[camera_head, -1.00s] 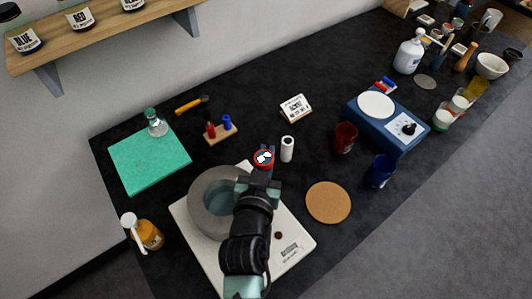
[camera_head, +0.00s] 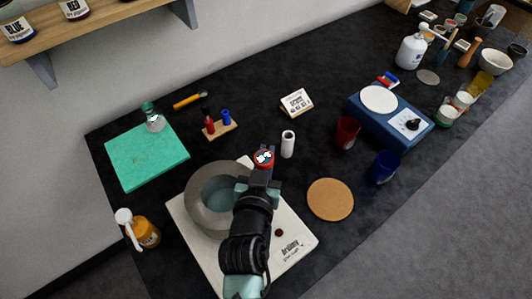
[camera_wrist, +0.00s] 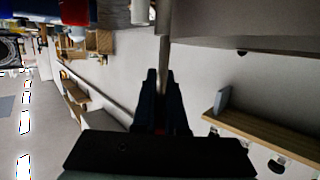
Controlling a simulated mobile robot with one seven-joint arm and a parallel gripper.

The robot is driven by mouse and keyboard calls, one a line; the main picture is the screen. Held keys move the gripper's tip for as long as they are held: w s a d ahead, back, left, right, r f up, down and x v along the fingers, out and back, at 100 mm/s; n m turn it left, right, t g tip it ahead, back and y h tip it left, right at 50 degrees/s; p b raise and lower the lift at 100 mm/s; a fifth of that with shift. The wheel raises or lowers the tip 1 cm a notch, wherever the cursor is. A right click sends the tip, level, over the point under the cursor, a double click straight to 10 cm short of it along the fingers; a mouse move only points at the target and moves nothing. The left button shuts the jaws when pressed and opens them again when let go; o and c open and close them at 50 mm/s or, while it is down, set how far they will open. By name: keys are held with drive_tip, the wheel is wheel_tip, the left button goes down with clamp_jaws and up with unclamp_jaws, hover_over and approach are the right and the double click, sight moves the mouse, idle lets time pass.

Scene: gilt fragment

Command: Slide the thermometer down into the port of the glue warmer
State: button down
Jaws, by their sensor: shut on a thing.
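The glue warmer is a grey round pot (camera_head: 192,202) with a pale blue-grey inside, on a white base (camera_head: 291,256) with dark lettering and a dark red knob. My gripper (camera_head: 264,168) is above the far right edge of the warmer and shut on the thermometer (camera_head: 264,157), which shows a round white dial with a red rim. In the wrist view, my gripper's dark fingers (camera_wrist: 160,82) close around it, and a thin pale stem (camera_wrist: 163,55) runs out beyond the tips. I cannot make out the port; my arm covers part of the warmer.
A white cylinder (camera_head: 288,144) stands just beyond the dial. A cork mat (camera_head: 330,200) lies right of the warmer. A green mat (camera_head: 150,165) and an amber bottle (camera_head: 146,234) are left. Blue and red cups (camera_head: 347,133) and a blue hotplate (camera_head: 413,140) stand further right.

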drive_tip(key=shift+f, duration=0.2)
drive_tip(key=c, duration=0.9)
unclamp_jaws()
drive_tip(key=shift+b+v, duration=1.2)
drive_tip(key=shift+v, duration=5.3)
drive_tip(key=shift+w, duration=0.1)
